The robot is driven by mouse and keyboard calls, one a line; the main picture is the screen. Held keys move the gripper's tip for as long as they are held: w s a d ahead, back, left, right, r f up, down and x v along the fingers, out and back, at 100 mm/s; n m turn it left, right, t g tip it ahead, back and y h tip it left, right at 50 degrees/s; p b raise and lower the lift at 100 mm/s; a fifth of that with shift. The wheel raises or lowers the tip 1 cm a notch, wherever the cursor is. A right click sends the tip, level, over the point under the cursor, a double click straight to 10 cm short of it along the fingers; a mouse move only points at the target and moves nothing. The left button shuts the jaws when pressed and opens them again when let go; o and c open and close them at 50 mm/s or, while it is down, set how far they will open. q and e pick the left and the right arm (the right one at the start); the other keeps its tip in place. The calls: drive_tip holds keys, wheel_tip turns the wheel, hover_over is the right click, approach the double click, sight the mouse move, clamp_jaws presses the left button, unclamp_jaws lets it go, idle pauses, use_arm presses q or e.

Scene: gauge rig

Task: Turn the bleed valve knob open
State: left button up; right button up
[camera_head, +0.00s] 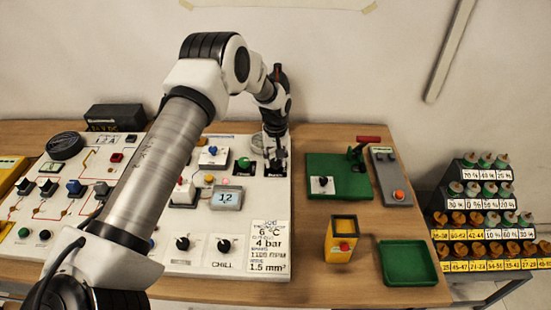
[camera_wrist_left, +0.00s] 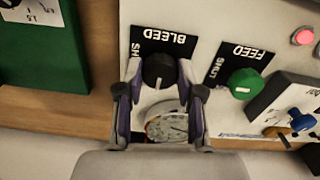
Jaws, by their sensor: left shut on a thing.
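The black bleed valve knob (camera_wrist_left: 159,70) sits on its black BLEED label plate (camera_wrist_left: 165,38) in the left wrist view. A white pointer mark shows on the knob, pointing toward the lower edge of that picture. My left gripper (camera_wrist_left: 160,78) has one finger on each side of the knob and is shut on it. Part of the plate's lettering, starting "SH", is cut off by a finger. In the head view my left gripper (camera_head: 275,168) is at the panel's right edge and hides the knob. My right gripper is not in view.
The green feed knob (camera_wrist_left: 245,83) is close beside the bleed knob; it also shows in the head view (camera_head: 243,162). A round gauge (camera_wrist_left: 167,126) lies between my fingers' bases. A green board with a red-handled device (camera_head: 335,178) stands right of the white panel (camera_head: 271,215).

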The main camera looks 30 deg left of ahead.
sight(276, 161)
use_arm(q)
drive_tip(key=shift+s+f+n, duration=0.15)
drive_tip(key=shift+f+n, duration=0.05)
drive_tip(key=shift+n, duration=0.1)
drive_tip(key=o, duration=1.2)
drive_tip(key=shift+c, duration=0.2)
wheel_tip(276, 161, up, 12)
drive_tip(key=shift+r, duration=0.1)
